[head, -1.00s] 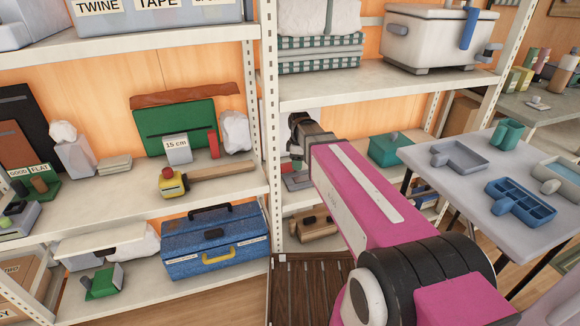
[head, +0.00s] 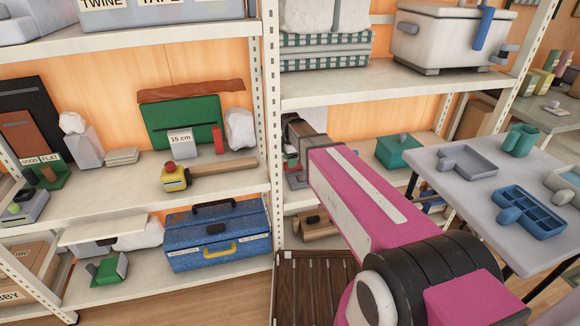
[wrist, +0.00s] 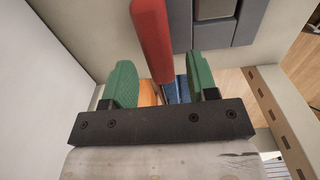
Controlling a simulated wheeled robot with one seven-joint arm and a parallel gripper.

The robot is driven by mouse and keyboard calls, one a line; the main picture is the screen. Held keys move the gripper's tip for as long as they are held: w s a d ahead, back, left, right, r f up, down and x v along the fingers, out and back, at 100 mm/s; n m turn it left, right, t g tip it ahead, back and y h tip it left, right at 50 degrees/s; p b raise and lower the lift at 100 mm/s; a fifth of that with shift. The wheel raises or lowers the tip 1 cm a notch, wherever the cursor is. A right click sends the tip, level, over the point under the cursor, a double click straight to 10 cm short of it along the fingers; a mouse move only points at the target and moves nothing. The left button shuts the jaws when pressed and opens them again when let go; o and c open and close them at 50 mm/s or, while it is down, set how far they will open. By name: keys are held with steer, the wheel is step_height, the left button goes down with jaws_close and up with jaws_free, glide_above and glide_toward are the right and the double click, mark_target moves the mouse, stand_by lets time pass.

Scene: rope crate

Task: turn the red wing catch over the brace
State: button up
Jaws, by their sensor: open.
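The red wing catch (wrist: 152,38) is a long red bar in the wrist view, coming down from the top edge. Its lower end lies in the gap between the fingers of my gripper (wrist: 160,62). The two green fingers are open on either side of it, with space showing at both sides. I cannot tell how deep the catch sits between them. A dark grey frame around a grey block (wrist: 215,30) is just right of the catch; whether it is the brace is unclear. In the head view my arm hides the fingers and most of that shelf spot.
A white shelf post (head: 270,110) stands just left of my arm. A shelf board (head: 400,82) with a white cooler (head: 440,40) is above. A teal box (head: 398,150) is right of my arm. A grey table (head: 480,190) with trays stands further right.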

steer(key=shift+f, duration=1.7)
jaws_close()
